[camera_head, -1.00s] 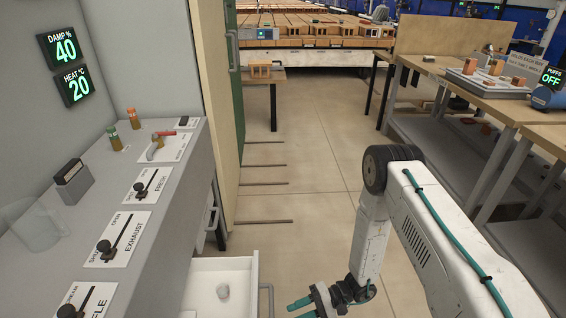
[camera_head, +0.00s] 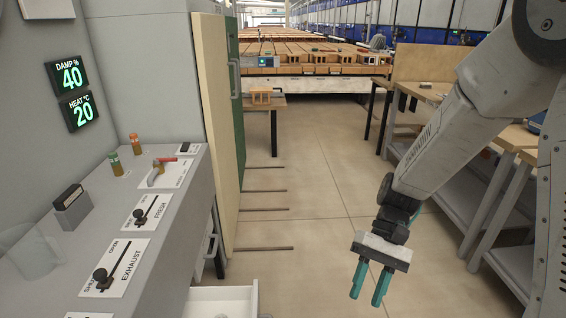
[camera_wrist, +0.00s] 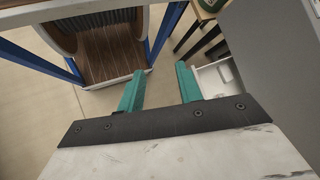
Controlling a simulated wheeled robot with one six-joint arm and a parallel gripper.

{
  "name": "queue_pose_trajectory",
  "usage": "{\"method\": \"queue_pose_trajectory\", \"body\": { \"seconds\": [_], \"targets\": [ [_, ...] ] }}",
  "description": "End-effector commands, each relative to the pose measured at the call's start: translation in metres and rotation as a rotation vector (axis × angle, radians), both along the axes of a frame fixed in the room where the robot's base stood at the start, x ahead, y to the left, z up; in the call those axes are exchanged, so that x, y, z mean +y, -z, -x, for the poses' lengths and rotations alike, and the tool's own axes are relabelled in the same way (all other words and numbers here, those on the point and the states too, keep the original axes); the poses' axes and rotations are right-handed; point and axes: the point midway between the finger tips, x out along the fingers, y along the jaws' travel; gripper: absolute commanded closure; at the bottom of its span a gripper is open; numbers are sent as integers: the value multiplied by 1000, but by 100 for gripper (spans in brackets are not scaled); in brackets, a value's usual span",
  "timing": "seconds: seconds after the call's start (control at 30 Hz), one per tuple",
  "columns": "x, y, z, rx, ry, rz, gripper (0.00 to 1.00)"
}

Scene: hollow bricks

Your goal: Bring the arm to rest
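My arm is raised at the right of the head view, bent down at the wrist. My gripper (camera_head: 370,285) hangs over the open floor with its two teal fingers apart and nothing between them. In the wrist view my gripper (camera_wrist: 160,90) also shows its teal fingers apart and empty, with floor and furniture beyond. The fingers touch nothing that I can see.
At the left a grey console (camera_head: 165,215) carries sliders, and an open white drawer (camera_head: 222,300) juts out below. A workbench (camera_head: 510,135) stands at the right. A small table (camera_head: 262,101) with a brick is farther back. The floor (camera_head: 325,190) between is clear.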

Motion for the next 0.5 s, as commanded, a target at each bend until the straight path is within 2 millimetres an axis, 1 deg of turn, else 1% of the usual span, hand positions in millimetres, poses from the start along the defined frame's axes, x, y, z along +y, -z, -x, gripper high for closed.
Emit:
{"method": "queue_pose_trajectory", "body": {
  "seconds": [0.03,0.2,0.5],
  "targets": [
    [-7,-16,5,-40,-8,35,65],
    [-32,-58,26,-159,-24,161,65],
    [-71,-117,67,-407,-28,342,65]
  ]
}}
